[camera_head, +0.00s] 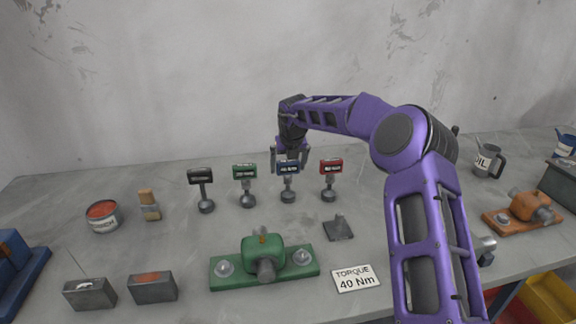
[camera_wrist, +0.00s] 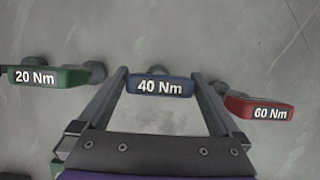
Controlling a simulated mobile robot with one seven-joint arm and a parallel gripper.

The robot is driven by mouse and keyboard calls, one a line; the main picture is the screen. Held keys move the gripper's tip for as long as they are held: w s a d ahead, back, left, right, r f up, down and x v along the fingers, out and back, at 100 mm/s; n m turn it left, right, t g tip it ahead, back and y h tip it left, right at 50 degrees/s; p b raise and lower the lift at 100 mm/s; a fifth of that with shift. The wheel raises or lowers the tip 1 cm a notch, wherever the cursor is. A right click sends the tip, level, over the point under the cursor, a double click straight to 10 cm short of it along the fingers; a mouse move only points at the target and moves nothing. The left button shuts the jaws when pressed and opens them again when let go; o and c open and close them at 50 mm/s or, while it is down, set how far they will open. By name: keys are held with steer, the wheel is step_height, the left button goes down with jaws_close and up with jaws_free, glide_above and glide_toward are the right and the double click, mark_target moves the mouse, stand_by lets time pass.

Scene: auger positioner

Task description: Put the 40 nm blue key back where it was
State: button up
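The blue key (camera_head: 288,169), marked 40 Nm in the wrist view (camera_wrist: 160,86), stands upright on the table between the green and red keys. Its round foot (camera_head: 288,196) rests on the bench. My gripper (camera_head: 289,158) is above it, pointing down, with its fingers spread. One finger is on each side of the blue handle; in the wrist view the fingers (camera_wrist: 159,80) look slightly apart from its ends. A card (camera_head: 356,279) reading "TORQUE 40 Nm" lies at the front.
The green 20 Nm key (camera_head: 245,172) stands left, the red 60 Nm key (camera_head: 331,167) right, and a black key (camera_head: 201,177) farther left. A green machine part on a plate (camera_head: 222,280) sits in front. A small dark plate (camera_head: 338,230) lies to the right.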

steer(key=a+v, duration=0.1)
steer(key=v, duration=1.1)
steer(key=shift+s+d, duration=0.15)
steer(key=shift+d, duration=0.3)
